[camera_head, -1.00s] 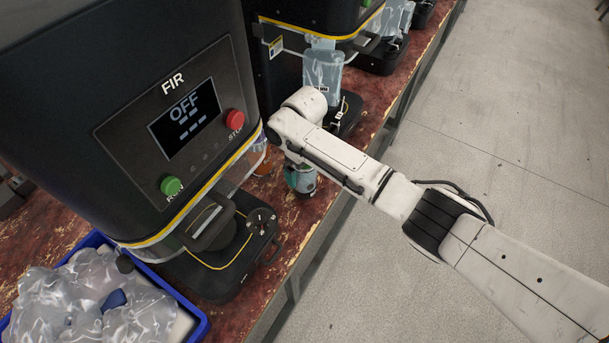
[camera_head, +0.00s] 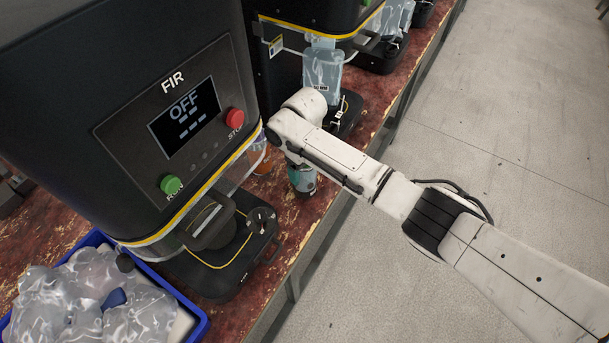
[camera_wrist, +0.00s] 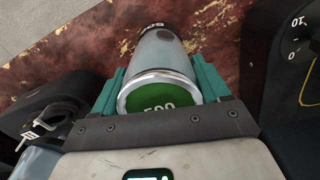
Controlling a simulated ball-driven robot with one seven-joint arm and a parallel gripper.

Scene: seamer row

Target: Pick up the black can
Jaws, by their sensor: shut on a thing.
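A can (camera_wrist: 160,62) stands between the teal fingers of my gripper (camera_wrist: 162,92) in the wrist view. It has a silver rim, a green lid marked 500, a grey side and a dark band with white print at its far end. The fingers are shut on it, one on each side. In the head view the can (camera_head: 306,186) shows only partly under my wrist, at the bench edge, with my gripper (camera_head: 297,174) around it. I cannot tell whether it touches the bench.
A black machine (camera_head: 120,110) with an OFF screen stands left of the can. An orange item (camera_head: 263,164) is close behind my gripper. A blue crate (camera_head: 200,325) of plastic-wrapped goods is at lower left. More machines line the red bench (camera_head: 400,85). The floor at right is clear.

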